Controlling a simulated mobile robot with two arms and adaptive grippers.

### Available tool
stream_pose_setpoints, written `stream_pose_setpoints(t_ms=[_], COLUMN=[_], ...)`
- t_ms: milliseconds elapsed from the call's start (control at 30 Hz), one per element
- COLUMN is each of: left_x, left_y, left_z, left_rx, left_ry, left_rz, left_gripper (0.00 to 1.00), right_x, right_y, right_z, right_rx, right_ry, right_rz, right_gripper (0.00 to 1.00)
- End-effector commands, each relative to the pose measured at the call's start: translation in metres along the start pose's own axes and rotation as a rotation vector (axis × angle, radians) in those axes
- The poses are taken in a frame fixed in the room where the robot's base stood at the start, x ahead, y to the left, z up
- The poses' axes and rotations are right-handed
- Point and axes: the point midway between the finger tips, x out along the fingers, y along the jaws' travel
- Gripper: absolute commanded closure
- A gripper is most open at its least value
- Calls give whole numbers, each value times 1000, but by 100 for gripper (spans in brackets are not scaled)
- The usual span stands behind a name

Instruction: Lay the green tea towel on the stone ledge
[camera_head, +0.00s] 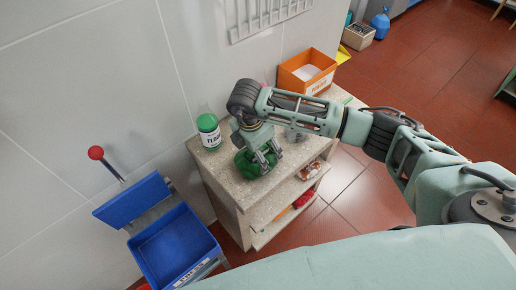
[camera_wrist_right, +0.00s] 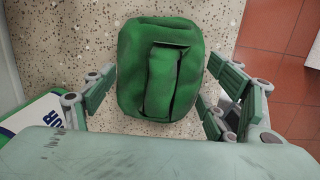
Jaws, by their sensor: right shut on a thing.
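The green tea towel (camera_head: 250,164) is a folded, rounded bundle at the front of the speckled stone top (camera_head: 231,182) of a shelf unit, which looks like the stone ledge. In the right wrist view the towel (camera_wrist_right: 188,88) sits between the finger pads, with the stone (camera_wrist_right: 75,45) beneath it. My right gripper (camera_head: 266,158) points down and is shut on the towel. I cannot tell whether the towel rests on the stone or hangs just above it. My left gripper is not in view.
A green-and-white labelled container (camera_head: 209,131) stands close left of the towel. An orange box (camera_head: 307,72) stands at the back of the top. A blue bin (camera_head: 172,246) is at lower left. Lower shelves hold small items. Red tiled floor lies right.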

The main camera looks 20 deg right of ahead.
Motion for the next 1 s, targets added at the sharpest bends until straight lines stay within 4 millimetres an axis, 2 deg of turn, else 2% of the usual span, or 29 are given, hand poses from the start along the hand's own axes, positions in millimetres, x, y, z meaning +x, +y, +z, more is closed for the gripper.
stream_pose_setpoints(t_ms=[267,300,467,833,900,1000], left_x=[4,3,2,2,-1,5], left_y=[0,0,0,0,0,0], left_z=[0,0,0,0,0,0], left_rx=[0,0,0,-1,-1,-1], left_ry=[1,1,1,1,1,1], left_rz=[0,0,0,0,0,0], left_gripper=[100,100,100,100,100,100], right_x=[4,2,2,1,-3,-12], right_y=[0,0,0,0,0,1], right_z=[-1,-1,-1,0,0,-1], right_rx=[-1,-1,-1,-1,-1,-2], right_ry=[0,0,0,0,0,0], right_rz=[0,0,0,0,0,4], right_gripper=[51,18,4,3,3,3])
